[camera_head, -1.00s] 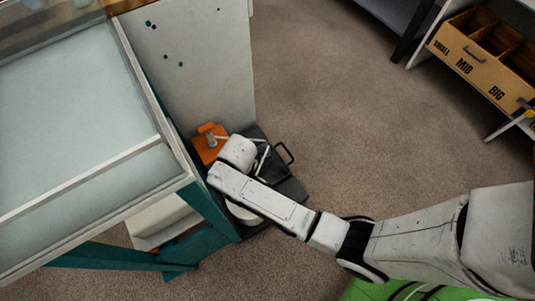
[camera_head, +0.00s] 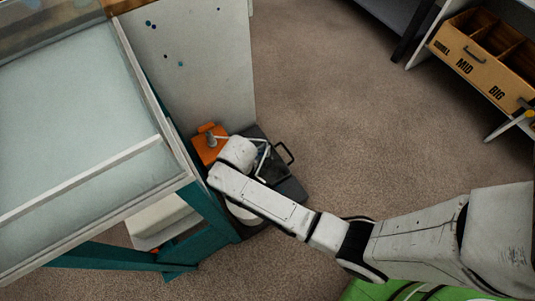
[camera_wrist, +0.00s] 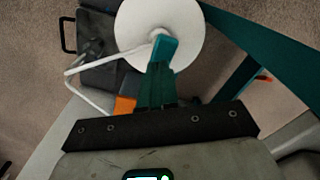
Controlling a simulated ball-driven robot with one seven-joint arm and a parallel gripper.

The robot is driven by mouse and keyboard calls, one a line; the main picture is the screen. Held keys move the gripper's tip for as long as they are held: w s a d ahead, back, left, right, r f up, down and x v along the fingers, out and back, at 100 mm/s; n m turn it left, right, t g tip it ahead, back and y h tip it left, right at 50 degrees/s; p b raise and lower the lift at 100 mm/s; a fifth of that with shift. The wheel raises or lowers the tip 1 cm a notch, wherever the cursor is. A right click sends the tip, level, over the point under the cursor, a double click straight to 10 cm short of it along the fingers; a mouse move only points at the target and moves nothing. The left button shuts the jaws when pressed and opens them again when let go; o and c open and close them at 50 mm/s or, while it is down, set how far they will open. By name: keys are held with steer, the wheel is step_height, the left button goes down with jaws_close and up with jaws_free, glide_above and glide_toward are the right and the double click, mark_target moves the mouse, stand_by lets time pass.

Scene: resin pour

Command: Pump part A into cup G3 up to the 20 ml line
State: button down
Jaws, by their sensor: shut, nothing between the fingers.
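My gripper (camera_wrist: 160,60) is shut and empty, its teal fingers pointing at the middle of a round white container (camera_wrist: 185,22) in the wrist view. The fingertips overlap a small white pump head there; I cannot tell whether they touch it. A bent white spout tube (camera_wrist: 88,63) runs out to the left over a dark tray. In the head view my arm covers most of the white container (camera_head: 243,215), and the tube (camera_head: 265,155) shows beyond the arm. Cup G3 and its 20 ml line cannot be made out.
An orange container (camera_head: 208,147) with its own pump stands beside my arm's end, against a grey panel (camera_head: 195,60). The dark tray (camera_head: 290,188) has a loop handle. A teal-framed bench (camera_head: 75,130) is close on the left. Carpet to the right is free.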

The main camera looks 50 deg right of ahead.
steer(key=shift+f, duration=0.4)
steer(key=shift+f, duration=0.15)
